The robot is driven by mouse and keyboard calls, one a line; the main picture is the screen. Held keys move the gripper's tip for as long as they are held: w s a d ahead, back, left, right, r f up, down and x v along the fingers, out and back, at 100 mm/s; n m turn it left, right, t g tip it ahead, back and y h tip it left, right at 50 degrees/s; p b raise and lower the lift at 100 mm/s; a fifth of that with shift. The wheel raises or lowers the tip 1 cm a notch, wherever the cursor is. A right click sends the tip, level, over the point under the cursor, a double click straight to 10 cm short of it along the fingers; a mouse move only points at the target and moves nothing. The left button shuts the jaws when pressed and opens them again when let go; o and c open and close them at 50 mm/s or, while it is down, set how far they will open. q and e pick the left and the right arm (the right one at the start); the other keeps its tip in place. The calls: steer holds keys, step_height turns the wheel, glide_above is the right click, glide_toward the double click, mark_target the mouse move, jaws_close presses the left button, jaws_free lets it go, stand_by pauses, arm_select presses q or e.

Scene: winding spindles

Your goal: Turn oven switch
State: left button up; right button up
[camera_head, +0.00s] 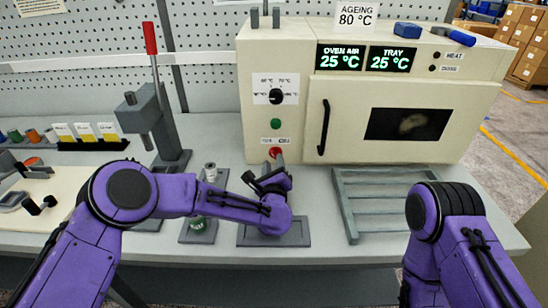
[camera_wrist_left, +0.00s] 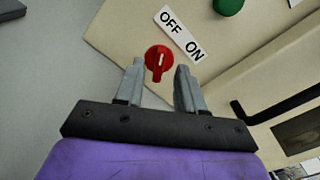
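The oven (camera_head: 400,95) is a large cream box at the back of the bench. Its red round switch (camera_wrist_left: 158,62) sits low on the panel beside a white OFF/ON label (camera_wrist_left: 181,33); it also shows in the head view (camera_head: 275,152). A white mark is on the knob; I cannot tell surely which word it points to. My left gripper (camera_wrist_left: 160,70) is open, its two grey fingers on either side of the switch in the wrist view. I see no clear contact. In the head view the left gripper (camera_head: 275,166) is just below the switch. My right gripper is out of view.
A black dial (camera_head: 277,97) and a green button (camera_head: 277,124) are above the switch. The black oven door handle (camera_head: 323,127) is to its right. A grey slatted rack (camera_head: 385,200) lies in front of the oven. A lever press (camera_head: 150,115) stands left.

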arm_select(q)
steer(key=shift+w, duration=1.05)
jaws_close()
steer(key=shift+d, duration=0.1)
